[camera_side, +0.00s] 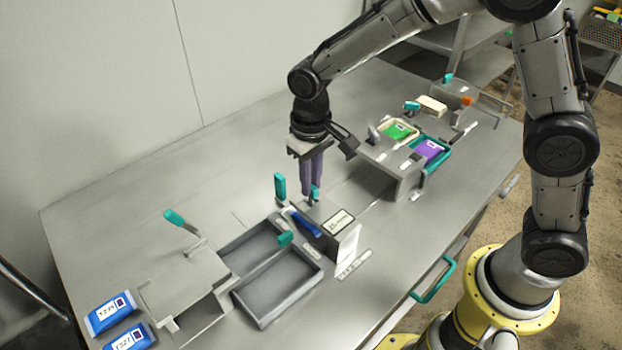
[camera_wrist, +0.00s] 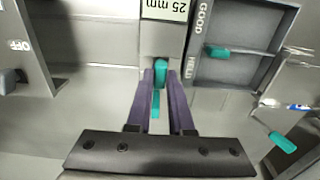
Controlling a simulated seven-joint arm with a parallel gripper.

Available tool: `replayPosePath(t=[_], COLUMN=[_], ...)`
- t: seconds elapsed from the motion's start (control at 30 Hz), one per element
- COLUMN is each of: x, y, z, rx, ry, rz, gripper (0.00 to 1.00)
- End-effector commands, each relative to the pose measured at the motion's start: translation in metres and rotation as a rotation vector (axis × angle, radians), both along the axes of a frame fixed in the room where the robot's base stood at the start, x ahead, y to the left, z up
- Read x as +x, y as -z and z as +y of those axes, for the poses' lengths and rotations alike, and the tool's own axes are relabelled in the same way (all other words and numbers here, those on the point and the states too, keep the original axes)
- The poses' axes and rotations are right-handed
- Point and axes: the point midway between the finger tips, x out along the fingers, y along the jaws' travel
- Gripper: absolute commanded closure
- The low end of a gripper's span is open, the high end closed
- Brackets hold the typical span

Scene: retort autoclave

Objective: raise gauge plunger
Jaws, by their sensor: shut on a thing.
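The gauge block (camera_side: 341,243) stands on the steel table beside the grey trays; its label (camera_wrist: 164,10) reads 25 mm in the wrist view. A teal plunger knob (camera_side: 315,193) sits by the block's back end. My gripper (camera_side: 311,192) points straight down there, its purple fingers shut on the knob. In the wrist view the knob (camera_wrist: 160,75) lies between the fingertips of my gripper (camera_wrist: 160,73). The plunger's lower part is hidden, so its height is hard to tell.
Two grey trays (camera_side: 239,291), marked GOOD and HELD in the wrist view, lie left of the block. A teal upright handle (camera_side: 280,186) stands close to my fingers. Blue pouches (camera_side: 110,312) lie front left. A fixture (camera_side: 381,172) with green and purple packs stands right.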

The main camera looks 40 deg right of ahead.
Motion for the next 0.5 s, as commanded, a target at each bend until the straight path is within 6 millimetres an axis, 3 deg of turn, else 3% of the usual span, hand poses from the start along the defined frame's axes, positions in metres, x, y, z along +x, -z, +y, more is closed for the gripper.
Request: replayPosePath(t=[0.17, 0.37, 0.5], x=[0.001, 0.001, 0.001], y=[-0.001, -0.023, -0.026], z=[0.000, 0.000, 0.000], rx=[0.000, 0.001, 0.001], ry=[0.000, 0.000, 0.000], rz=[-0.002, -0.004, -0.002], gripper=[1.00, 1.00, 1.00])
